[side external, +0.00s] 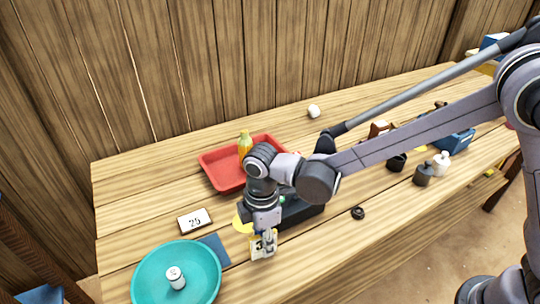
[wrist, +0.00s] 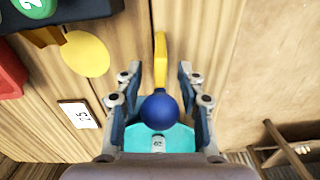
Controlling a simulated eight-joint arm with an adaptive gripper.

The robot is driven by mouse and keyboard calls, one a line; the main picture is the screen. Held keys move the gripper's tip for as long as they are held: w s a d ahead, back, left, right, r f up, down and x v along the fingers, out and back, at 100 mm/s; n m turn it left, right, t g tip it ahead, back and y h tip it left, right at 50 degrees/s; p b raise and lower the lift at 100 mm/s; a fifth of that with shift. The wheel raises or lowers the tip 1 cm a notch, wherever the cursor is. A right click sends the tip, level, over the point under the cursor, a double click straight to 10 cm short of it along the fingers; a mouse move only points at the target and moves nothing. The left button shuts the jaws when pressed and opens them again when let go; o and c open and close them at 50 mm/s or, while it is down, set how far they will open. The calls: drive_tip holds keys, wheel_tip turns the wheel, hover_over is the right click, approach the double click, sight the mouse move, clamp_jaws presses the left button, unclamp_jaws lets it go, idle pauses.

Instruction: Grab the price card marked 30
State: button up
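A small upright price card (side external: 259,251) with a yellowish edge stands on the table in the side view. A 3 shows on it, and a finger covers part of its marking. In the wrist view a thin yellow shape (wrist: 161,60), apparently this card seen edge-on, lies between the fingertips with space on both sides. My gripper (side external: 267,238) is low at the card and points down. In the wrist view my gripper (wrist: 160,78) has its fingers apart, one on each side of the yellow shape. I cannot tell whether either finger touches it.
A card marked 25 (side external: 194,221) lies to the left. A teal bowl (side external: 150,274) holds a small white weight (side external: 175,278). A red tray (side external: 213,170) with a bottle stands behind. A rounded blue thing (wrist: 160,111) shows between the fingers. A black disc (side external: 358,213) is right.

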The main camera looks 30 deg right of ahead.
clamp_jaws()
